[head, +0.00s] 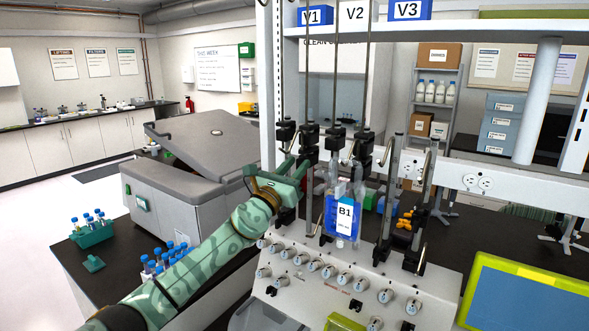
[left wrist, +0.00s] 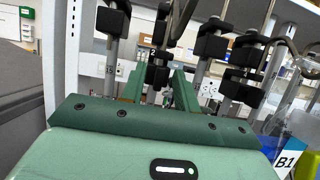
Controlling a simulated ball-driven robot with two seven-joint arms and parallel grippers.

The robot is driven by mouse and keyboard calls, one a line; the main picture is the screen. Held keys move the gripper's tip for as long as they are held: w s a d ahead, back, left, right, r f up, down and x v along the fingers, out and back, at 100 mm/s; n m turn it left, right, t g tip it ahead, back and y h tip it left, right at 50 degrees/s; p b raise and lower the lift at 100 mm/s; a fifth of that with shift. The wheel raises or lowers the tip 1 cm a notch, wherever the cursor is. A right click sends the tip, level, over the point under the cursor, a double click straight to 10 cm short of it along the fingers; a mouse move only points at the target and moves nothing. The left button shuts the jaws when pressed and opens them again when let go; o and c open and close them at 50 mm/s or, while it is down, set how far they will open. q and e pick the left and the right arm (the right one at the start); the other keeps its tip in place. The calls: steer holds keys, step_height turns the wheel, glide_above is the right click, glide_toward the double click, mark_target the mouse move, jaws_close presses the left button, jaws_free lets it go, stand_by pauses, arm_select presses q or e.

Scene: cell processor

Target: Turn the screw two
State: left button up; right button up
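My left gripper (head: 289,172) reaches the left side of the white cell processor (head: 335,285), at the metal rods and black clamps. In the left wrist view its two green fingers (left wrist: 158,92) stand apart. A black clamp (left wrist: 157,76) with a small "2" mark above it shows between and beyond the fingers. The screw itself is too small to make out, and I cannot tell whether a finger touches it. Another black clamp (left wrist: 112,20) is to the left, and a larger one (left wrist: 211,46) to the right. My right gripper is not in view.
A blue bag labelled B1 (head: 343,218) hangs right of my left gripper. Several knobs (head: 330,271) line the processor's panel. A grey lidded machine (head: 180,200) stands left, near my arm. Tube racks (head: 94,234) sit on the dark bench. A screen (head: 530,295) is front right.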

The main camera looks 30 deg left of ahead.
arm_select(q)
jaws_close()
